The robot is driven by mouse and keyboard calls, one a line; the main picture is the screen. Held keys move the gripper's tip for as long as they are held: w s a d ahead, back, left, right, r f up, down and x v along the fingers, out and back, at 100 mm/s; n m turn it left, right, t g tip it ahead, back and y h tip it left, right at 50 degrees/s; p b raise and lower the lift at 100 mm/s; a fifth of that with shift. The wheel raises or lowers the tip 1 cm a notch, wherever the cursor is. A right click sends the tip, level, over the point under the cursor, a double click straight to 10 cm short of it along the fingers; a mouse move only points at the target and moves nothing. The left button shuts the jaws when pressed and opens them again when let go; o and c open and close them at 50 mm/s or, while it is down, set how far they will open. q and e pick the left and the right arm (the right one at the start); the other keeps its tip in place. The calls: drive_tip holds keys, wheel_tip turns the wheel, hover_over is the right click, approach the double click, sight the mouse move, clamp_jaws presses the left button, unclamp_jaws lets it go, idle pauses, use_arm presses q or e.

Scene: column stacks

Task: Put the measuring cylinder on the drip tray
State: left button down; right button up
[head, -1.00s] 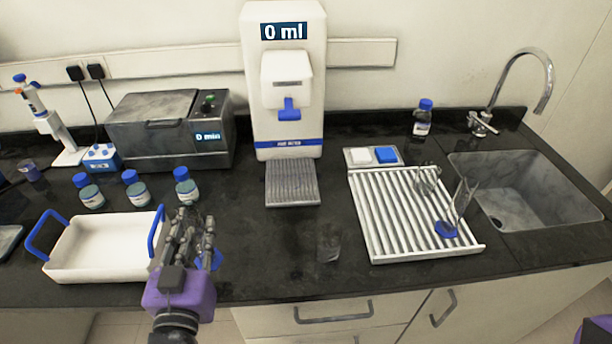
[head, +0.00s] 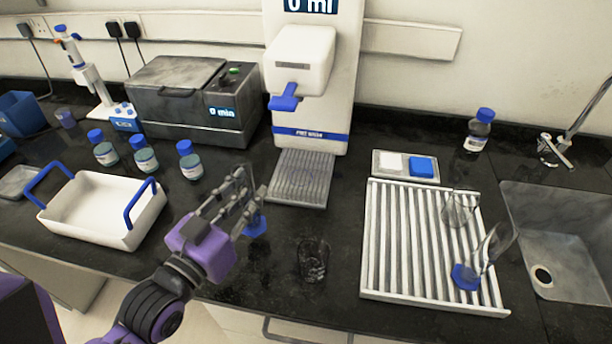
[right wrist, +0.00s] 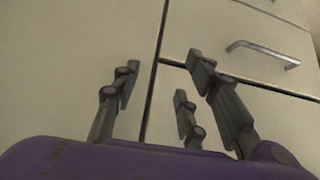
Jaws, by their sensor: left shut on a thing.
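My left gripper (head: 247,203) is shut on the measuring cylinder (head: 255,226). Its blue base shows just below the fingers; its clear body is mostly hidden by them. It appears above the counter, just left of and nearer me than the drip tray. The drip tray (head: 300,178) is a grey ribbed plate under the white dispenser, with nothing on it. My right gripper (right wrist: 158,88) shows in the right wrist view with its fingers apart and empty, facing cabinet drawers.
A clear beaker (head: 312,260) stands in front of the drip tray. A white draining rack (head: 400,285) at the right holds glassware, including a tilted blue-based vessel (head: 468,276). Blue-capped bottles (head: 190,160) and a white blue-handled basin (head: 90,230) stand left.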

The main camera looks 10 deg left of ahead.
use_arm(q)
drive_tip(key=shift+w+a+f+m+h, duration=0.2)
drive_tip(key=shift+w+m+h, duration=0.2)
drive_tip(key=shift+h, duration=0.2)
drive_tip(key=shift+w+r+m+g+h+b, duration=0.3)
drive_tip(key=shift+w+r+g+h+b, duration=0.1)
drive_tip(key=shift+h+b, duration=0.15)
drive_tip(key=shift+w+r, duration=0.15)
drive_tip(key=shift+w, duration=0.15)
drive_tip(key=f+p+x, duration=0.2)
drive_tip(key=f+x, duration=0.1)
drive_tip(key=x, duration=1.4)
drive_tip(key=shift+w+f, duration=0.2)
drive_tip(key=shift+f, duration=0.05)
use_arm(e)
drive_tip(key=shift+w+a+r, duration=0.25)
drive_tip(key=shift+w+r, duration=0.15)
drive_tip(key=shift+r, duration=0.05)
use_arm(q)
drive_tip(key=shift+d, duration=0.1)
